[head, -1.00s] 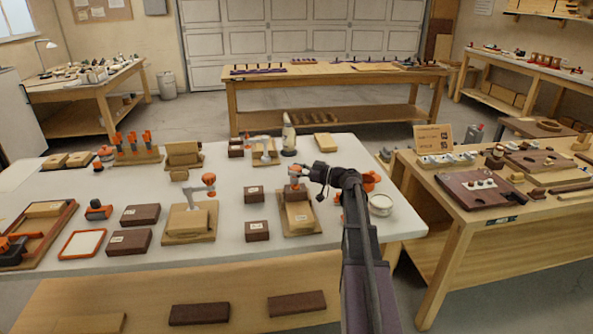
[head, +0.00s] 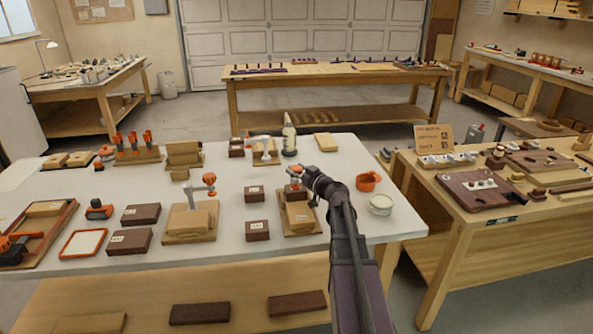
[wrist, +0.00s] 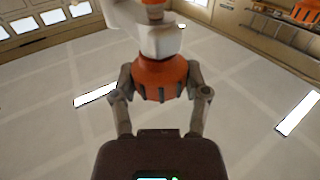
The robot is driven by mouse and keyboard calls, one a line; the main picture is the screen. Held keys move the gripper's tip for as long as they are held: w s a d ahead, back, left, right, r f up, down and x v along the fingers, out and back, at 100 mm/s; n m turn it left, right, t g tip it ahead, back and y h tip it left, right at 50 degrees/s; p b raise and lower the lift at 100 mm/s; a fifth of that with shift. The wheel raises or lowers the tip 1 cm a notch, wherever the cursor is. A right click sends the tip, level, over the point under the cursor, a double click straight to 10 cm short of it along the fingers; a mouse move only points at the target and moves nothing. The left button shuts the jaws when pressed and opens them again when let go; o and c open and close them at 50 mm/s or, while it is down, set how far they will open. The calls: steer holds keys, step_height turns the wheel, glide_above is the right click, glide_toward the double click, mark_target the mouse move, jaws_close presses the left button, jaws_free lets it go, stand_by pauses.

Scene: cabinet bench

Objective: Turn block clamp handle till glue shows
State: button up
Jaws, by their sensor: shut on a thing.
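My gripper (wrist: 161,92) is shut on the orange ribbed clamp handle (wrist: 160,78) in the wrist view, with a finger on each side. A pale clamp body (wrist: 160,40) rises beyond the handle. In the head view my gripper (head: 300,172) is at the block clamp on the right, over its wooden base (head: 301,228). A light wood block (head: 300,213) lies on that base, and a dark block (head: 295,193) shows behind it. My gripper partly hides the clamp. No glue can be made out at the block joint at this size.
A similar clamp (head: 208,186) stands on a wooden base to the left. Dark blocks (head: 257,230) lie between them. An orange bowl (head: 368,181) and a round white tub (head: 381,205) stand right of my arm. A glue bottle (head: 289,137) stands behind.

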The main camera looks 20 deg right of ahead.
steer(key=shift+w+m+h, duration=0.1)
steer(key=shift+m+h, duration=0.2)
steer(key=o, duration=1.2)
steer(key=shift+c, duration=0.2)
steer(key=v, duration=1.2)
steer(key=shift+a+f, duration=0.1)
stand_by(0.5)
